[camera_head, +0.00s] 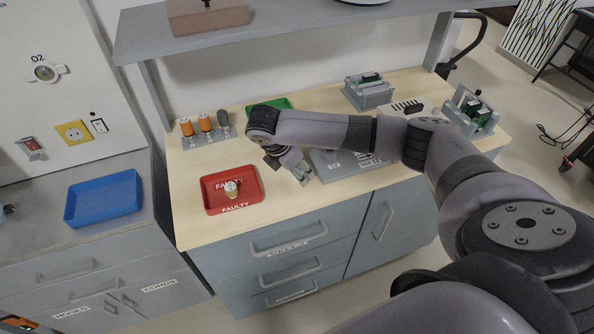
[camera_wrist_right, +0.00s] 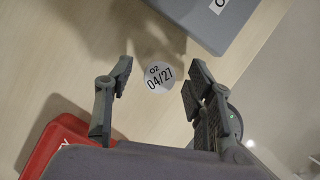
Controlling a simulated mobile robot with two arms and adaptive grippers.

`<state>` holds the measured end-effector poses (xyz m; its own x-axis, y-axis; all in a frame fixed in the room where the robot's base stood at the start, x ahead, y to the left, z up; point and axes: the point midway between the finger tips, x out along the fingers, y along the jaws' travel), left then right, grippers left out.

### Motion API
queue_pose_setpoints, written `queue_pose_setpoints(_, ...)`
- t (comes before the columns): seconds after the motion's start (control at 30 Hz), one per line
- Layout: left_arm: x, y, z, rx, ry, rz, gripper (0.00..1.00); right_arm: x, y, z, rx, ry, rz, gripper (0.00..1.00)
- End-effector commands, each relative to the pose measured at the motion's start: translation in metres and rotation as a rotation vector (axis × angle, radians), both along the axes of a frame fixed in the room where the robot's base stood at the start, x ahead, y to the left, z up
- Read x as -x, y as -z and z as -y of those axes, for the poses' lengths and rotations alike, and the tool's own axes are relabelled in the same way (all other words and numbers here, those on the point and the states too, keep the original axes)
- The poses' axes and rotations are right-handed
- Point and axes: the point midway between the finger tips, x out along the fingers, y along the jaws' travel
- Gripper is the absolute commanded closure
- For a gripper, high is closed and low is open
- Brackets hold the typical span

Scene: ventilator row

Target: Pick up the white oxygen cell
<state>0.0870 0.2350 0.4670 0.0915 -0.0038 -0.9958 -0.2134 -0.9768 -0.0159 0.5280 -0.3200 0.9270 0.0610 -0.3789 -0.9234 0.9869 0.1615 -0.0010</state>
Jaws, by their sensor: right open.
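A white round top marked "O2 04/27" (camera_wrist_right: 158,77) shows in the right wrist view, over the pale wooden worktop, between my two fingers in the picture. I take it for the white oxygen cell; its height cannot be told from above. My right gripper (camera_wrist_right: 154,88) is open, and neither finger visibly touches it. In the head view my right gripper (camera_head: 302,175) hangs over the worktop, right of the red tray; the disc cannot be made out there. A small white and tan piece (camera_head: 232,190) lies in the red "FAULTY" tray (camera_head: 254,197). My left gripper is not in view.
A rack (camera_head: 208,140) holds two orange cells and one dark grey one at the back left. A green tray (camera_head: 268,104) lies partly behind my arm. A grey case (camera_head: 345,172) stands right of my gripper. A blue tray (camera_head: 104,198) sits on the left counter. A shelf (camera_head: 270,30) overhangs the back.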

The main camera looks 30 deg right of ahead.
Motion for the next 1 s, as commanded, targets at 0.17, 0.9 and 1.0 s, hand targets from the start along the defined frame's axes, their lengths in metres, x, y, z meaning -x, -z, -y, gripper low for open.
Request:
queue_pose_setpoints(0.17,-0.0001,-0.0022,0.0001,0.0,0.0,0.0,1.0,-0.0007,0.0112,0.0042,-0.001,0.0,0.001,0.51)
queue_pose_setpoints(0.9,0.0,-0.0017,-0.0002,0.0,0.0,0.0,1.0,-0.0006,0.0113,0.0039,-0.001,-0.002,0.001,0.88)
queue_pose_setpoints(1.0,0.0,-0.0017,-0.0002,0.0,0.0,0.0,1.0,-0.0007,0.0113,0.0039,-0.001,-0.001,0.002,0.94)
